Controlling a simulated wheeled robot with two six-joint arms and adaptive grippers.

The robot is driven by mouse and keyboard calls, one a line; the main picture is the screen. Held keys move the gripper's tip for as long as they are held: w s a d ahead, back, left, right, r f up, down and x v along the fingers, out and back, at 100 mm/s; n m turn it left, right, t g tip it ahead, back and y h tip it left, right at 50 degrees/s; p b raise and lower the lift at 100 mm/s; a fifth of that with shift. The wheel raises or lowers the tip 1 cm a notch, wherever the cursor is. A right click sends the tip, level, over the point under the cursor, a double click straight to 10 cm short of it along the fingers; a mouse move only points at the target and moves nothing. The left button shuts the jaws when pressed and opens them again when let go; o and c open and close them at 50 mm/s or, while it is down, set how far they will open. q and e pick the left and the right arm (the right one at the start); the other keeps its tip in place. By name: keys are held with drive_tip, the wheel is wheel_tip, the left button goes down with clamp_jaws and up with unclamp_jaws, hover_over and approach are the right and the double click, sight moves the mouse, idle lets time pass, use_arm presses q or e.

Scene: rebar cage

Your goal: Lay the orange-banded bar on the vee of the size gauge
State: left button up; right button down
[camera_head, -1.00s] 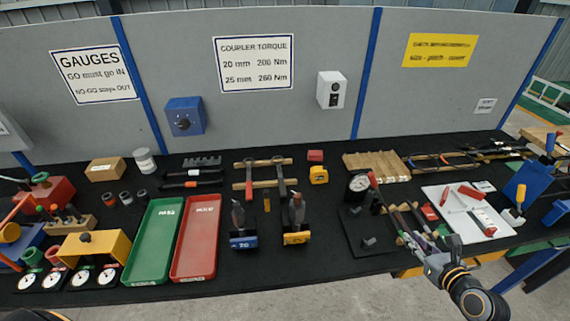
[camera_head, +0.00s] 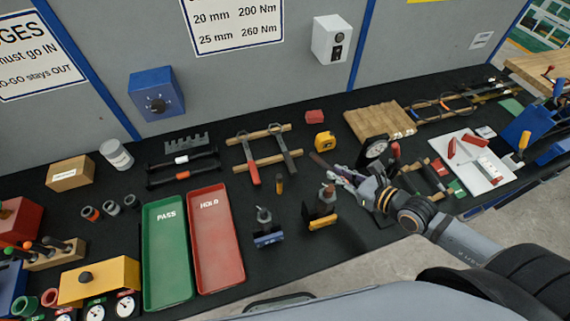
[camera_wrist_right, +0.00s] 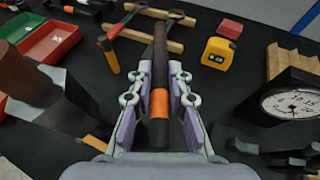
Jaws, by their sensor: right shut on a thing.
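The orange-banded bar is a dark, rust-brown rod with an orange band (camera_wrist_right: 159,103). My right gripper (camera_wrist_right: 157,95) is shut on it around the band, and the bar points away from the wrist. In the head view my right gripper (camera_head: 345,177) is above the bench, just left of the size gauge, with the bar's dark end (camera_head: 320,160) poking out to the left. The size gauge has a round white dial (camera_head: 376,149) in a black body; the dial also shows in the right wrist view (camera_wrist_right: 292,102). Its vee is hidden by my arm in the head view. My left gripper is out of view.
Two posts with blue (camera_head: 268,238) and yellow (camera_head: 321,221) bases stand left of the gripper. A yellow tape measure (camera_head: 325,141), a wooden block (camera_head: 378,121) and a white board (camera_head: 474,162) lie nearby. Green (camera_head: 168,255) and red (camera_head: 216,240) trays are at left.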

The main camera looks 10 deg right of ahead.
sight(326, 160)
drive_tip(key=w+f+b, duration=0.2)
drive_tip(key=w+b, duration=0.2)
drive_tip(key=w+d+f+b, duration=0.1)
drive_tip(key=w+f+b, duration=0.2)
drive_tip(key=w+b, duration=0.1)
drive_tip(key=w+d+f+b, duration=0.1)
drive_tip(key=w+f+b, duration=0.2)
drive_tip(key=w+b, duration=0.1)
drive_tip(key=shift+w+f+b, duration=0.2)
drive_tip(key=shift+w+b, duration=0.2)
drive_tip(key=shift+b, duration=0.35)
drive_tip(key=shift+w+f, duration=0.4)
drive_tip(key=shift+f, duration=0.05)
drive_tip(key=f, duration=0.3)
drive_tip(key=shift+w+f, duration=0.25)
drive_tip(key=shift+f, duration=0.05)
drive_tip(key=shift+s+d+f, duration=0.1)
drive_tip(key=c, duration=1.7)
unclamp_jaws()
drive_tip(key=shift+f, duration=0.15)
drive_tip(key=o, duration=0.4)
drive_tip(key=shift+o, duration=0.2)
